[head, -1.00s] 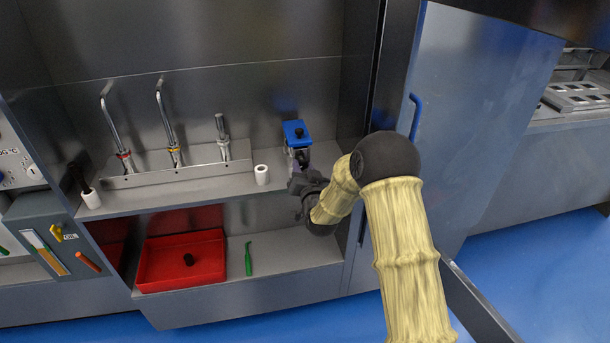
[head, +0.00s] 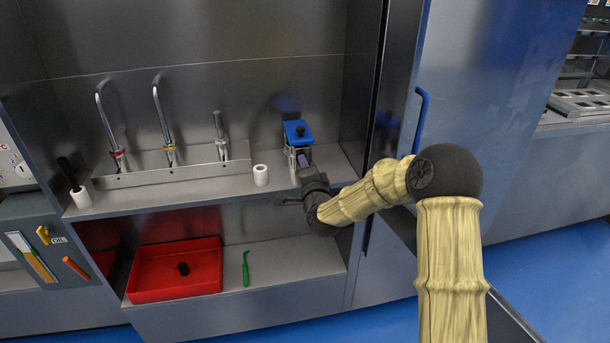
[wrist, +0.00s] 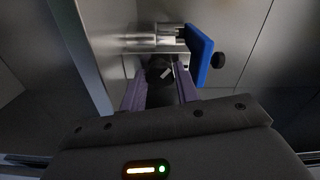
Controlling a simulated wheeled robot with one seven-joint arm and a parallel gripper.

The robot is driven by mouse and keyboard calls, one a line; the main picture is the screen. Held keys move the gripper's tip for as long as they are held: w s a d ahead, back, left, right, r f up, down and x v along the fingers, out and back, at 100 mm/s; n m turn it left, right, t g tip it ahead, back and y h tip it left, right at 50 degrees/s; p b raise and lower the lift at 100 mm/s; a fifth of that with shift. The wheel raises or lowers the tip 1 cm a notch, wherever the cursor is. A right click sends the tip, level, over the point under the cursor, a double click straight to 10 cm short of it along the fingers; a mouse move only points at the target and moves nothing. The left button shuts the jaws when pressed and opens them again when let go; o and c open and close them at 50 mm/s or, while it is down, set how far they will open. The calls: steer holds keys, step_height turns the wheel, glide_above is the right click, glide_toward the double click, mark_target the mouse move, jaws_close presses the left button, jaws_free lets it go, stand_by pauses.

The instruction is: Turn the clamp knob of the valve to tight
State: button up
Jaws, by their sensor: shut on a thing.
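The valve (head: 297,133) stands at the right end of the upper shelf, with a blue top plate and a metal body. A black knob sits on the blue plate. In the wrist view the blue plate (wrist: 199,55) is seen from the side, right of the fingers. A dark clamp knob (wrist: 157,69) with a pale mark is on the valve's front, between my two purple fingers. My gripper (head: 303,163) is shut on this knob; it also shows in the wrist view (wrist: 160,77). In the head view my gripper hides the knob. The knob's setting cannot be read.
A white cup-like piece (head: 261,175) stands left of the valve on the shelf. Taps rise from a metal trough (head: 175,171) further left. Below are a red tray (head: 147,290) and a green tool (head: 246,268). A cabinet wall closes in right of the valve.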

steer(key=m+b, duration=0.2)
steer(key=m, duration=0.2)
steer(key=shift+d+f+m, duration=0.1)
steer(key=shift+f+m, duration=0.05)
steer(key=shift+m, duration=0.15)
steer(key=shift+m+b, duration=0.7)
steer(key=shift+m, duration=1)
steer(key=o, duration=1)
steer(key=shift+s, duration=0.1)
steer(key=v, duration=1.7)
steer(key=shift+s+p, duration=0.1)
steer(key=shift+p, duration=0.25)
